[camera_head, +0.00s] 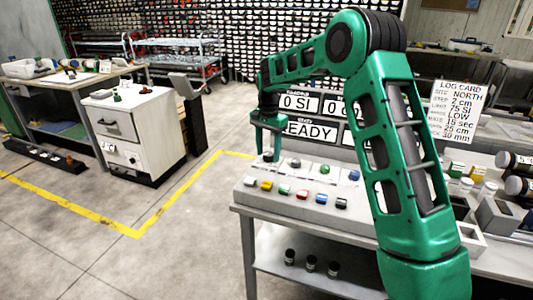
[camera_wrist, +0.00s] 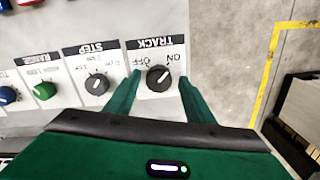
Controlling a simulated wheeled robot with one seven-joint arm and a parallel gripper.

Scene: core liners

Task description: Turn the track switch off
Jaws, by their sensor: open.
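The track switch is a round black knob (camera_wrist: 159,78) with a white pointer line, under an upside-down TRACK label (camera_wrist: 156,42) in the wrist view. Its pointer slants toward the upper right, on the side of the ON mark; the OFF mark is at its upper left. My gripper (camera_wrist: 158,88) is open, with one green finger on each side of the knob. I cannot tell whether the fingers touch it. In the head view my gripper (camera_head: 268,152) is over the left back part of the console (camera_head: 300,207).
A STEP knob (camera_wrist: 97,84) and a green RANGE knob (camera_wrist: 44,91) sit beside the track knob. Coloured buttons (camera_head: 284,190) line the console's front. A display (camera_head: 310,130) and log card (camera_head: 458,110) stand behind. Open floor (camera_head: 190,240) lies to the left.

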